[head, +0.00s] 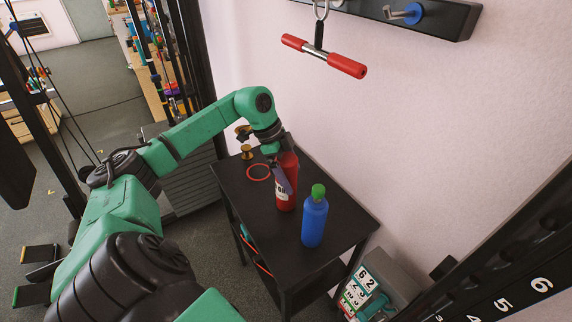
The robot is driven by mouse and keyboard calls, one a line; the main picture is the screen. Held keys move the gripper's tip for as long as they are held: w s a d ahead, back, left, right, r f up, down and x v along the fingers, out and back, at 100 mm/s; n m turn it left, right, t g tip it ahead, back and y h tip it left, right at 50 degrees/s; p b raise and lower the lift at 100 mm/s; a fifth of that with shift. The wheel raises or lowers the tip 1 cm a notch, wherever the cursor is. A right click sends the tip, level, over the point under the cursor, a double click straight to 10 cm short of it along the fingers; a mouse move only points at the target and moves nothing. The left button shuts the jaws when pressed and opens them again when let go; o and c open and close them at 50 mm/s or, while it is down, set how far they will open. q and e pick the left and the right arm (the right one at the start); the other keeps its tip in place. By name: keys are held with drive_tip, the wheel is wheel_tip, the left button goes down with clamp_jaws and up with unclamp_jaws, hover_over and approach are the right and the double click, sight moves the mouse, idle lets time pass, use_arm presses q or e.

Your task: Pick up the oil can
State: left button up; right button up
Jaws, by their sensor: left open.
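A red can with a white label (286,196) stands upright on a small black table (329,268). It may be the oil can, but I cannot read its label. My left gripper (283,180) reaches in from the left and is open at the upper part of the red can. A grey finger shows in front of the can, and the wrist hides part of its top. I cannot tell whether the fingers touch it. My right gripper is not in view.
A blue bottle with a green cap (315,217) stands close to the right of the red can. A red ring (258,172) and a small gold object (246,152) are at the table's far left. A red-handled bar (325,56) hangs above.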

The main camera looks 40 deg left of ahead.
use_arm(q)
drive_tip(key=c, duration=1.5)
drive_tip(key=shift+w, duration=0.1)
clamp_jaws()
